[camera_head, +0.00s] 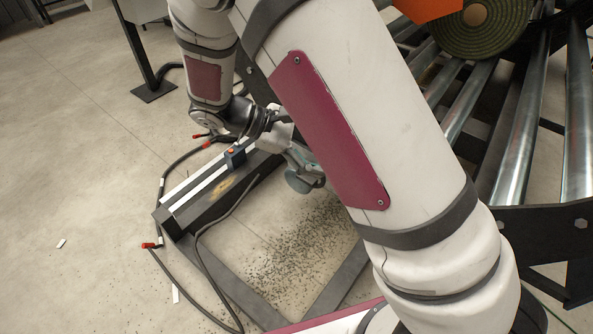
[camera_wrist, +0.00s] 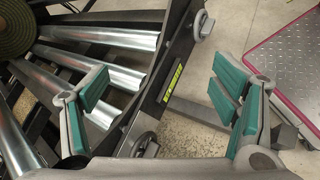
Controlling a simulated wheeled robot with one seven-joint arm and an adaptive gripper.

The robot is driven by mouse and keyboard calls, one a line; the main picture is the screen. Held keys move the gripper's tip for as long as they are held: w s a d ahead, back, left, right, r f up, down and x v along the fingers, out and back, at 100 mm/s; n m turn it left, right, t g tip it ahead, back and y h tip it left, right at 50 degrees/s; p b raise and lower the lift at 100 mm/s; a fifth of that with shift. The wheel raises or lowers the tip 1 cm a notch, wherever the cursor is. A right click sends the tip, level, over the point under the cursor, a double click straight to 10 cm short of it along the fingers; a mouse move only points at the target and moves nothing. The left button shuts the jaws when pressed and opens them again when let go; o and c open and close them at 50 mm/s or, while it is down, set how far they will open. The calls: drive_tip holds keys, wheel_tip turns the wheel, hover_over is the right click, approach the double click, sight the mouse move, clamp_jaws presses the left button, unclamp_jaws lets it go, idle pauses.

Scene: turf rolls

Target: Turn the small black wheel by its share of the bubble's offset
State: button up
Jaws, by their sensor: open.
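In the wrist view a small dark wheel (camera_wrist: 145,145) sits low in the middle, at the near end of a black frame beam (camera_wrist: 150,108). My gripper (camera_wrist: 162,88) is open, with teal-padded fingers either side of the beam and nothing visibly held. In the head view my gripper (camera_head: 304,172) is low behind my arm, partly hidden. No bubble can be made out.
A green turf roll (camera_head: 485,22) lies on steel rollers (camera_head: 520,120) at the right. Cables (camera_head: 200,255) and dark crumbs (camera_head: 290,245) lie on the floor. The left floor is mostly clear.

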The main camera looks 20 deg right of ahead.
drive_tip(key=w+a+f+n+t+h+b, duration=0.2)
drive_tip(key=w+f+n+t+h+b, duration=0.1)
drive_tip(key=f, duration=0.6)
drive_tip(key=w+a+f+n+t+h+b, duration=0.2)
drive_tip(key=w+a+f+n+h+b, duration=0.1)
drive_tip(key=f, duration=0.6)
drive_tip(key=n+t+b, duration=0.5)
drive_tip(key=n+t, duration=0.4)
drive_tip(key=t, duration=0.2)
approach(304, 182)
drive_tip(key=b+x, duration=0.2)
drive_tip(key=x, duration=0.8)
drive_tip(key=shift+f, duration=0.1)
drive_tip(key=c, duration=1.2)
